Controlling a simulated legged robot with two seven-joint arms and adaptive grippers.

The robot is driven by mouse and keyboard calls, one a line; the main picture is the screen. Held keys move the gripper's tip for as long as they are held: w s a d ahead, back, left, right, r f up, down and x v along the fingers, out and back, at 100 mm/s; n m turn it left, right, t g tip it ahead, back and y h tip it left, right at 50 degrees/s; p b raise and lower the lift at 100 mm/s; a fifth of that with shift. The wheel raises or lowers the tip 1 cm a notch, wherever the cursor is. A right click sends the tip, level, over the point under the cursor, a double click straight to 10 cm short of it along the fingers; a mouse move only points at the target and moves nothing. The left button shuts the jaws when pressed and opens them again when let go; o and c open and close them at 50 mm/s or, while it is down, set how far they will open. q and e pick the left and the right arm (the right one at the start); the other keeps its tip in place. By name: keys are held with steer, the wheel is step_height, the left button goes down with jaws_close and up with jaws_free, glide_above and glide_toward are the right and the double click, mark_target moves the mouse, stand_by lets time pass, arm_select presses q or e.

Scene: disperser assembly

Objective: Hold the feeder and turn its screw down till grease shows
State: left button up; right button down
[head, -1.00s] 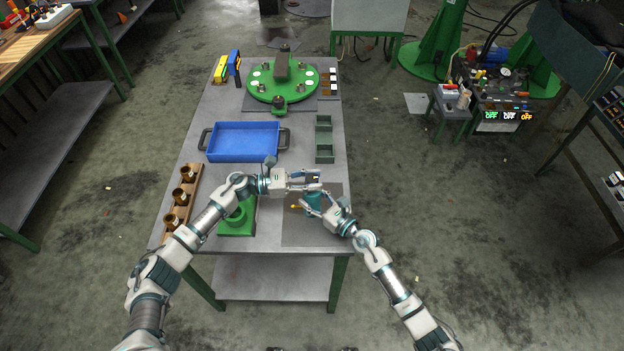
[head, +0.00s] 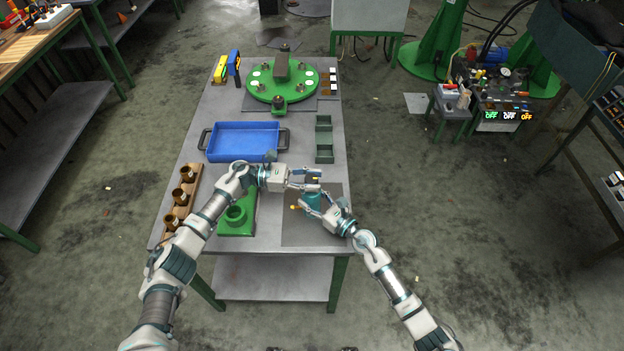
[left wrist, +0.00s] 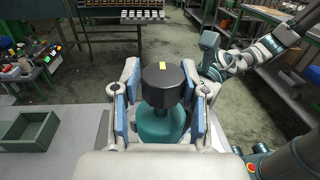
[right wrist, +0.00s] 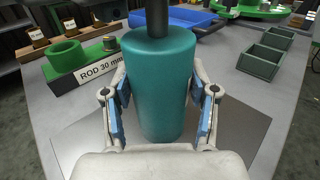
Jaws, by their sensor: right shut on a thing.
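The feeder is an upright teal cylinder (right wrist: 158,88) with a dark screw stem (right wrist: 157,18) rising from its top. Its teal body also shows in the head view (head: 314,201). In the left wrist view a black faceted knob (left wrist: 162,88) with a yellow mark on top sits above the teal body (left wrist: 161,127). My right gripper (right wrist: 160,108) is shut on the body, one finger each side. My left gripper (left wrist: 160,100) is open, its blue pads either side of the knob with small gaps. No grease is visible.
A green stand (head: 237,221) with a "ROD 30 mm" label (right wrist: 104,75) is left of the feeder. A blue tray (head: 243,141), green bins (head: 324,138), a wooden rack of brass cups (head: 181,200) and a round green fixture (head: 282,84) stand on the table (head: 212,103).

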arm_select(q)
steer(key=shift+o, duration=1.3)
arm_select(e)
steer(key=shift+s+a, duration=0.1)
arm_select(q)
steer(key=w+a, duration=0.1)
steer(key=a, duration=1.1)
steer(key=shift+w+a, duration=0.1)
steer(key=shift+f, duration=0.1)
arm_select(e)
steer(key=shift+c, duration=1.2)
jaws_free()
steer(key=shift+d, duration=0.2)
steer(key=v, duration=1.1)
steer(key=shift+s+d, duration=0.15)
steer(key=shift+d, duration=0.2)
